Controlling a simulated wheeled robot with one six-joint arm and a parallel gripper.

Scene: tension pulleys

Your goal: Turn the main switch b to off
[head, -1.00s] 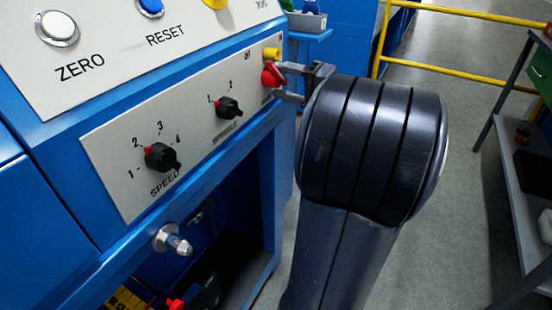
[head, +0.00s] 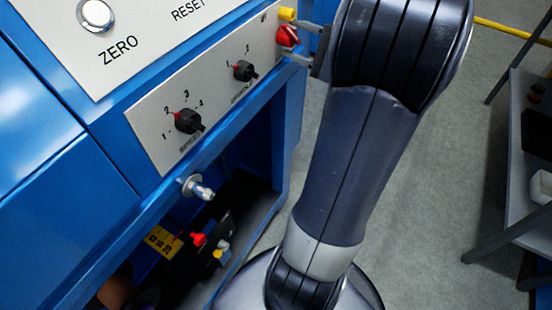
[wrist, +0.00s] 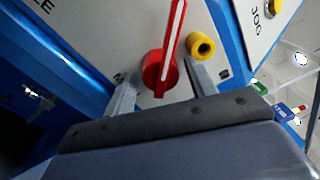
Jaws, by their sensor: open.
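The main switch is a red rotary knob (head: 287,36) at the right end of the blue machine's pale panel. In the wrist view the red knob (wrist: 161,73) has a raised handle with a white line, pointing up and slightly right. My gripper (head: 303,42) is open at the knob, coming from the right. In the wrist view the fingers of my gripper (wrist: 160,88) stand on either side of the knob's lower part, with gaps visible. I cannot tell whether the fingertips touch the panel. The switch's position labels are mostly hidden.
A yellow round fitting (wrist: 202,46) sits just right of the knob, close to the right finger. Two black selector knobs, the nearer a speed knob (head: 188,121), are on the same panel. A metal stud (head: 197,187) sticks out below. A shelf cart (head: 530,150) stands at right.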

